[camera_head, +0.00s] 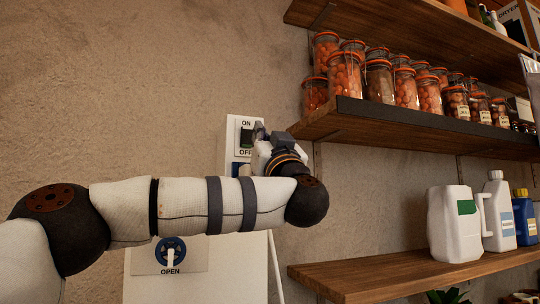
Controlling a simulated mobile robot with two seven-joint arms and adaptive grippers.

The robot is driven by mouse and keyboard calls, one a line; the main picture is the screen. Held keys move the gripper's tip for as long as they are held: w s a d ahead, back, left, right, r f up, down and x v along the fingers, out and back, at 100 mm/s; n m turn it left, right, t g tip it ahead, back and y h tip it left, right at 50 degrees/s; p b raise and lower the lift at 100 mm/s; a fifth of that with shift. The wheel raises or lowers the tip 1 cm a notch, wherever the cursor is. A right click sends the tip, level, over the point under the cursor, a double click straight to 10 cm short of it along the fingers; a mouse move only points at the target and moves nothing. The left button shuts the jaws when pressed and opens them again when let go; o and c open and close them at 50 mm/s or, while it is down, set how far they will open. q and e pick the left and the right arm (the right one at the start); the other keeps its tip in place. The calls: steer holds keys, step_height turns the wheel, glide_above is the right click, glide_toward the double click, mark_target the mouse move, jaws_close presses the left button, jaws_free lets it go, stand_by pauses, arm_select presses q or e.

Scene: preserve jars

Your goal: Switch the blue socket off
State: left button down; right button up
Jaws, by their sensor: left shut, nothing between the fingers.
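A white wall panel (232,130) carries a dark green switch (246,138) with ON printed above it and OFF below. A small patch of blue (239,169), possibly the blue socket, shows low on this panel. My arm hides most of it. My left gripper (259,132) is shut and empty at the panel's right side, just right of the switch. I cannot tell whether it touches the panel. The switch's on or off position is not clear. My right gripper is not in view.
A blue round knob (171,248) marked OPEN is on a plate below my arm. A wooden shelf (400,122) with several preserve jars (345,75) juts out close right of my gripper. A lower shelf (390,274) holds a white jug (450,228) and bottles. The wall at upper left is bare.

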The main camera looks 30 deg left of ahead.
arm_select(q)
step_height(320, 180, down, 8)
steer(key=s+d, duration=0.1)
steer(key=d, duration=0.1)
steer(key=shift+s+d+r, duration=0.2)
steer(key=shift+s, duration=0.1)
